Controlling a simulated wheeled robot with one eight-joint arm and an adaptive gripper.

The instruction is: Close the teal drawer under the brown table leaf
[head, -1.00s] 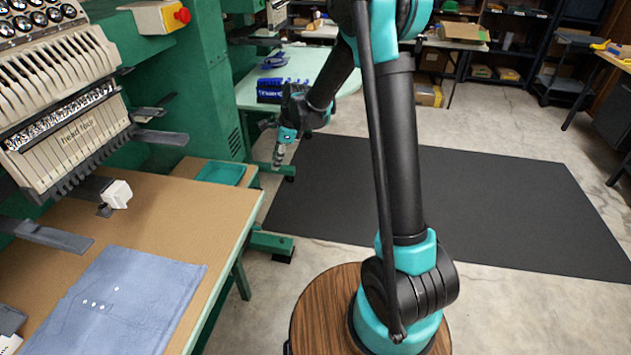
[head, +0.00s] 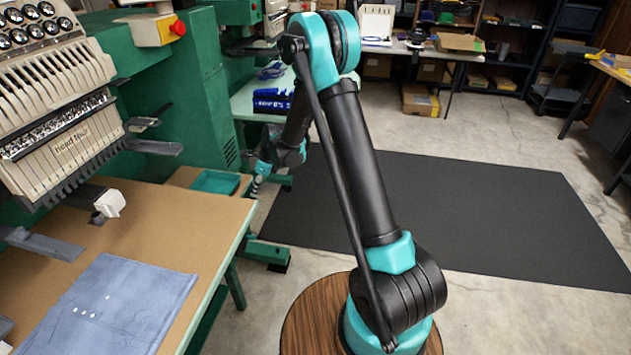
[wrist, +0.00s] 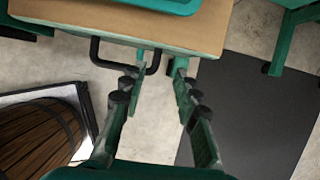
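The brown table leaf (head: 183,176) is beside the green machine in the head view. It fills the top of the wrist view (wrist: 205,28). Under its near edge in the wrist view is a pale green front edge (wrist: 70,38) with a black bar handle (wrist: 122,65); I take this as the teal drawer's front. How far the drawer stands out cannot be told. My gripper (wrist: 160,68) is open and empty, its fingers pointing at the leaf edge. The left fingertip is close to the handle's right end; contact cannot be told. In the head view my gripper (head: 257,182) is beside the leaf.
A teal tray (head: 216,182) lies on the leaf. The large brown worktable (head: 190,215) with blue cloth (head: 125,305) is nearer me. Green machine legs (head: 267,252) stand below. A dark mat (head: 430,205) covers open floor to the right.

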